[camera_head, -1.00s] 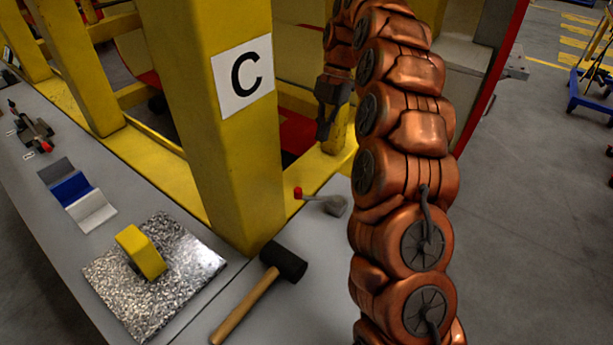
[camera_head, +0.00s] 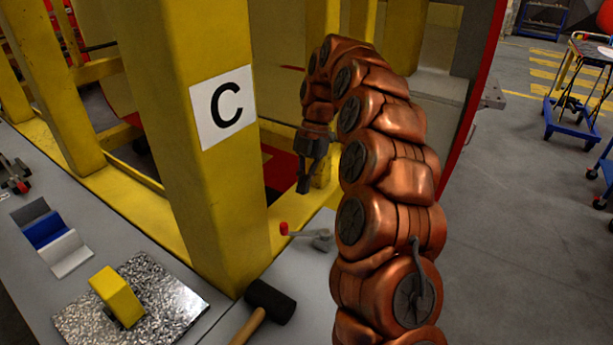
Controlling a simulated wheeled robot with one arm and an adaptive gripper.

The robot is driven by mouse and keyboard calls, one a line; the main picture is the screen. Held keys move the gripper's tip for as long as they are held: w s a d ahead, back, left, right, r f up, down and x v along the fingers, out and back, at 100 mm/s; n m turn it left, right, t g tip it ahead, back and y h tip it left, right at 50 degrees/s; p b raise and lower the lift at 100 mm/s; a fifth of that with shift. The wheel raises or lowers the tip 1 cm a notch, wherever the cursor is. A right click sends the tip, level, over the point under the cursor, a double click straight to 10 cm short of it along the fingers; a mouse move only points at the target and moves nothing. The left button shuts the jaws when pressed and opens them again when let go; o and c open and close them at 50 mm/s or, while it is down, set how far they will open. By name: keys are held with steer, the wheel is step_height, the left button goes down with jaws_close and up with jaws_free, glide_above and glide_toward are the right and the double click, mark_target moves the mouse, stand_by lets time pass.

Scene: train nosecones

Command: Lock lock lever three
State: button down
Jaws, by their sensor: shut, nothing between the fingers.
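A lock lever (camera_head: 309,236) with a red knob and a grey metal body lies low on the grey surface, just right of the yellow post's foot. Its red end points left, and its right end is close to my arm. No number shows on it, so I cannot tell whether it is lever three. My gripper (camera_head: 303,186) is dark, hangs downward from my copper arm and is shut and empty. In the picture it is above the lever, with a gap between them.
A thick yellow post (camera_head: 212,190) with a "C" sign (camera_head: 224,106) stands left of the lever. A black-headed mallet (camera_head: 270,301), a metal plate (camera_head: 165,301) with a yellow block (camera_head: 117,296), and coloured pads (camera_head: 47,232) lie on the bench.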

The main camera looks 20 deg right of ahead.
steer(key=shift+p+x, duration=0.75)
steer(key=shift+x, duration=1.65)
steer(key=shift+s+a+f+p, duration=0.1)
steer(key=shift+s+a+p, duration=0.3)
steer(key=shift+s+a, duration=0.35)
steer(key=shift+s+a+f+p, duration=0.1)
steer(key=shift+s+a+p, duration=0.25)
steer(key=shift+s+a, duration=0.35)
steer(key=shift+w+a, duration=0.1)
steer(key=shift+w, duration=0.05)
